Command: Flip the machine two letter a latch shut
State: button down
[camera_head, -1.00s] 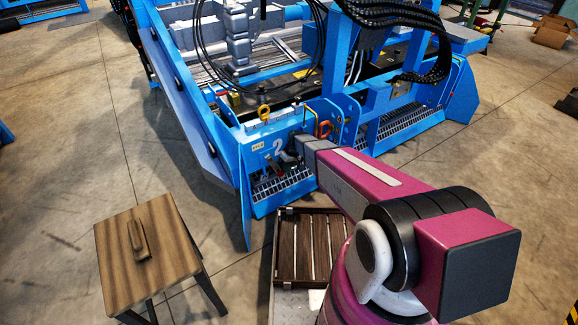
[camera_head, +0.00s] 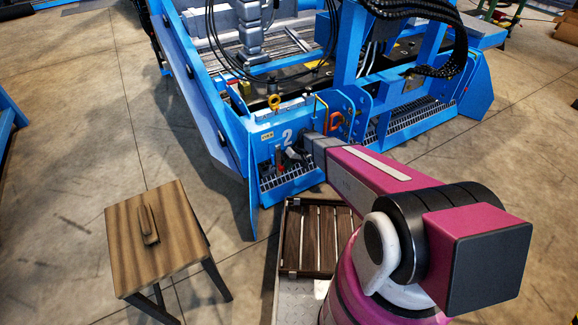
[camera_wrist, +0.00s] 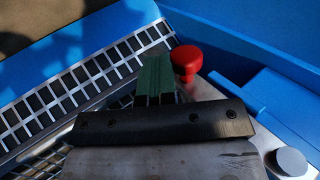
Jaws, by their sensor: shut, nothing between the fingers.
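The blue machine (camera_head: 268,136) with a white "2" on its front panel stands ahead in the head view. My gripper (camera_wrist: 155,72) is shut and empty; its green fingertips are together in the wrist view. In the head view the gripper is small and dark at the panel below the "2". A red knob (camera_wrist: 186,60) on a metal part stands just right of the fingertips in the wrist view. It may be the latch handle, but I cannot read a letter or tell the latch's position. I cannot tell whether the fingers touch it.
A slotted grating (camera_wrist: 75,88) lies left of the fingers, and a round grey knob (camera_wrist: 290,161) is at lower right. A wooden stool (camera_head: 190,235) stands at left on open floor. A slatted wooden crate (camera_head: 312,270) is in front of the machine. Black cables hang above.

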jog(key=shift+r, duration=0.1)
dwell(0.3)
jog(key=r, duration=0.3)
jog(key=s+r, duration=0.1)
jog(key=shift+a+r, duration=0.25)
jog(key=shift+r, duration=0.05)
jog(key=s+a+r, duration=0.6)
jog(key=s, duration=0.2)
jog(key=shift+s+a, duration=0.25)
jog(key=shift+r, duration=0.1)
notch_tip(320, 180, up, 4)
jog(key=m+t+h, duration=0.2)
jog(key=m+h, duration=0.1)
jog(key=m, duration=0.6)
send_over(282, 168)
jog(key=d, duration=0.3)
jog(key=w+d+r+m+t+h, duration=0.1)
jog(key=w+d+r+m, duration=0.3)
jog(key=m, duration=0.5)
jog(key=shift+w+d+r+t+h, duration=0.35)
jog(key=shift+w+d+h, duration=0.25)
jog(key=shift+w+d, duration=0.95)
